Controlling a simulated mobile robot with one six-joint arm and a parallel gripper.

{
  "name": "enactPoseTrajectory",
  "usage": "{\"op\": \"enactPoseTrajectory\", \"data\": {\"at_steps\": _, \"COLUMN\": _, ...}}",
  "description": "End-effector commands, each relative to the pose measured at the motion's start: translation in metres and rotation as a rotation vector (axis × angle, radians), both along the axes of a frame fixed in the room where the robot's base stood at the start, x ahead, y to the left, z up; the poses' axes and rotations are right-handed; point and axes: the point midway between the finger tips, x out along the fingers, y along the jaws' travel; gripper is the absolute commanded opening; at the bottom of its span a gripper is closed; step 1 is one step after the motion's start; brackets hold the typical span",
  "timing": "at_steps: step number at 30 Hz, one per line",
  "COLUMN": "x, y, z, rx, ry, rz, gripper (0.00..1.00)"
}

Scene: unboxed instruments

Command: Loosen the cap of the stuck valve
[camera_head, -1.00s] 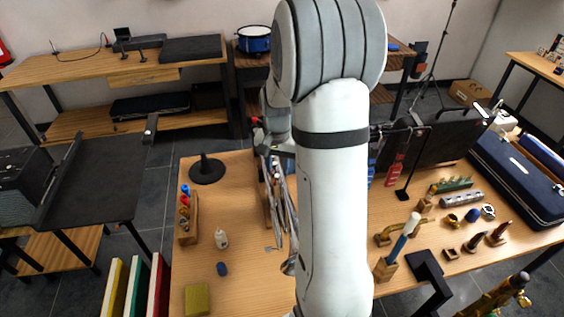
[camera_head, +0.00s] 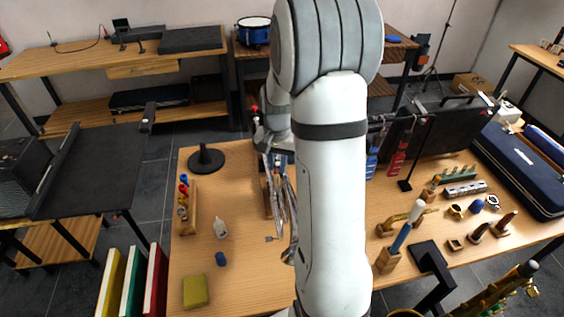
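A silvery brass instrument (camera_head: 279,205) with long tubes lies on the wooden bench (camera_head: 240,225), partly covered by my arm. Its valves and any valve cap are hidden or too small to make out, so I cannot tell which valve is stuck. My gripper (camera_head: 268,150) is at the far end of the instrument, largely hidden behind my own arm. I cannot see its fingertips, whether it touches the instrument, or whether it holds anything.
Left of the instrument are a tool rack (camera_head: 188,210), a white bottle (camera_head: 221,228), a small blue item (camera_head: 220,258), a yellow-green block (camera_head: 195,291) and a black round stand (camera_head: 206,160). The right side holds several small parts and a blue case (camera_head: 518,170).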

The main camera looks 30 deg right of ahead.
Motion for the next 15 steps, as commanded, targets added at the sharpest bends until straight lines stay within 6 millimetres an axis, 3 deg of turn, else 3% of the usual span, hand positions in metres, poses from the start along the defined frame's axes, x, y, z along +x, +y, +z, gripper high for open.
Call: {"op": "enactPoseTrajectory", "data": {"at_steps": 15, "x": -0.0013, "y": -0.0018, "z": -0.0006, "rx": -0.002, "ry": 0.003, "rz": 0.035, "gripper": 0.04}}
